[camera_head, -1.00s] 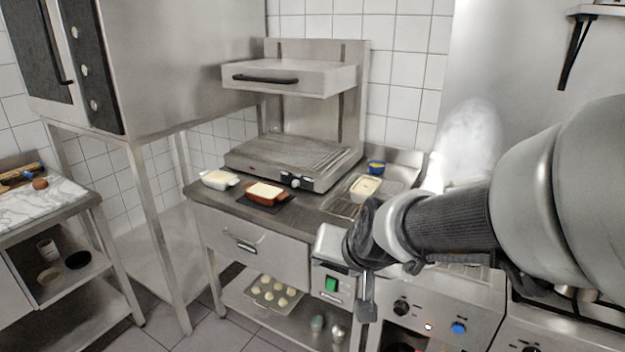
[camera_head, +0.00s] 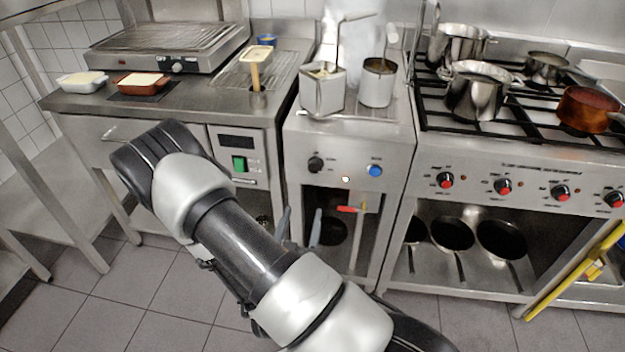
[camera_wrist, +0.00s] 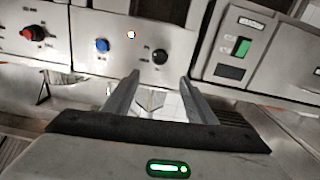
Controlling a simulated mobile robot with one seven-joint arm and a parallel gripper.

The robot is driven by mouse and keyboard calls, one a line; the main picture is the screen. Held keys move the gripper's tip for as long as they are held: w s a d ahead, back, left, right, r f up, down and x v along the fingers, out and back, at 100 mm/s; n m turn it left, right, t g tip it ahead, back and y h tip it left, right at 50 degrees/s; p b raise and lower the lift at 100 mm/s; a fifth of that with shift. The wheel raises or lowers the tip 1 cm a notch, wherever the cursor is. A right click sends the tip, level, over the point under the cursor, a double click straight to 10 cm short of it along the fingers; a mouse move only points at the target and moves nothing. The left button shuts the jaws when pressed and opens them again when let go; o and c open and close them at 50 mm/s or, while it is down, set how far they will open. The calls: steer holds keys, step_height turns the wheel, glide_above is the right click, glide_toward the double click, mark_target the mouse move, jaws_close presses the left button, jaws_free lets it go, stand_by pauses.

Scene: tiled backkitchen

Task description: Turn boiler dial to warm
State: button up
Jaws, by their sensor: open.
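The boiler (camera_head: 345,135) is a steel unit with two tall pots or baskets in its top. Its black dial (camera_head: 316,164) is on the left of its front panel, with a small lit lamp (camera_head: 345,180) and a blue knob (camera_head: 375,170) to the right. My gripper (camera_head: 300,228) is open and empty, below the dial and apart from it. In the wrist view, which looks upside down, the dial (camera_wrist: 160,56) shows just beyond and between the fingertips (camera_wrist: 159,78). The dial's markings are too small to read.
A stove (camera_head: 510,150) with several pots and red-marked knobs stands right of the boiler. A green switch (camera_head: 239,164) is on the panel to the left. A red-handled valve (camera_head: 348,209) is in the open cabinet below. Tiled floor lies in front.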

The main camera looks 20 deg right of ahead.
mark_target(315, 169)
steer(key=b+x, duration=0.1)
steer(key=x, duration=1.6)
steer(key=shift+w+d, duration=0.1)
steer(key=shift+d, duration=0.05)
steer(key=c, duration=1)
steer(key=shift+c, duration=0.2)
steer(key=shift+n, duration=0.3)
steer(key=shift+f+n+b, duration=0.1)
steer(key=shift+n+b, duration=0.5)
steer(key=shift+n, duration=0.6)
steer(key=n+b, duration=0.1)
steer(key=n, duration=0.2)
steer(key=shift+n, duration=0.3)
steer(key=n, duration=0.5)
steer(key=shift+b, duration=0.3)
steer(key=shift+n, duration=0.3)
